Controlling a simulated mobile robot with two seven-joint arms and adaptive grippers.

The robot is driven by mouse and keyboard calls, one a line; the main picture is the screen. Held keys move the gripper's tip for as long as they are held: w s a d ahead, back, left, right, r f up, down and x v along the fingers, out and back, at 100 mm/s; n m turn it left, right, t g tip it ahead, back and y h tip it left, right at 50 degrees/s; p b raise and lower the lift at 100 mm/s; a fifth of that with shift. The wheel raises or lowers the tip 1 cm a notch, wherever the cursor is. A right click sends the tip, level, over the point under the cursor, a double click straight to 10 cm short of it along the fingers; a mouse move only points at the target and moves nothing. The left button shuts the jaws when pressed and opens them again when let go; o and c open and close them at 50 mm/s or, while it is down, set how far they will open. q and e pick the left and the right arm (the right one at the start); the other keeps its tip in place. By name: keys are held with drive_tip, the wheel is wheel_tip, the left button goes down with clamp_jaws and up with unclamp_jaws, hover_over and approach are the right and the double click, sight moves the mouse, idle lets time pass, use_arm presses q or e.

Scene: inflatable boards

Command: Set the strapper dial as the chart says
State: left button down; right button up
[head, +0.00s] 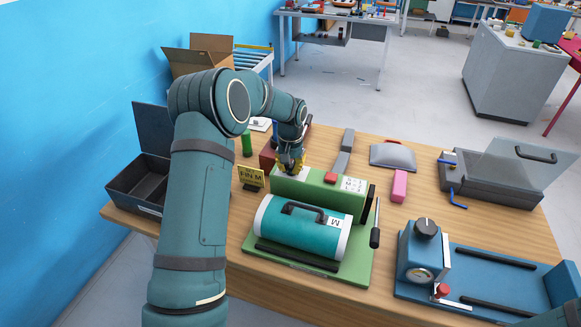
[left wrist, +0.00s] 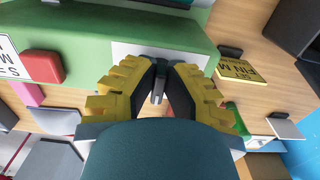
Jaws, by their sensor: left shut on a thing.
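The green strapper (head: 300,190) stands mid-table with a teal roll (head: 290,225) labelled M in front of it. A white chart label (head: 353,184) is on the strapper's top, and it also shows in the left wrist view (left wrist: 14,62). A yellow card reading FIN M (head: 250,177) stands to the left; it shows in the wrist view (left wrist: 240,72) too. My left gripper (head: 291,166) is at the strapper's left end, shut on a small dark dial (left wrist: 157,86) at a white panel (left wrist: 180,53). The fingers hide most of the dial; its setting cannot be read.
A red button (head: 330,178) is on the strapper, with a black-handled lever (head: 375,225) at its right. A blue gauge fixture (head: 475,270), grey case (head: 490,180) and pink block (head: 399,186) lie right. An open dark box (head: 140,190) is left.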

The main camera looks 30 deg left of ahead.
sight(290, 166)
use_arm(q)
drive_tip(key=c, duration=1)
unclamp_jaws()
drive_tip(key=shift+s+f, duration=0.1)
wheel_tip(290, 166, up, 12)
drive_tip(key=shift+r, duration=0.1)
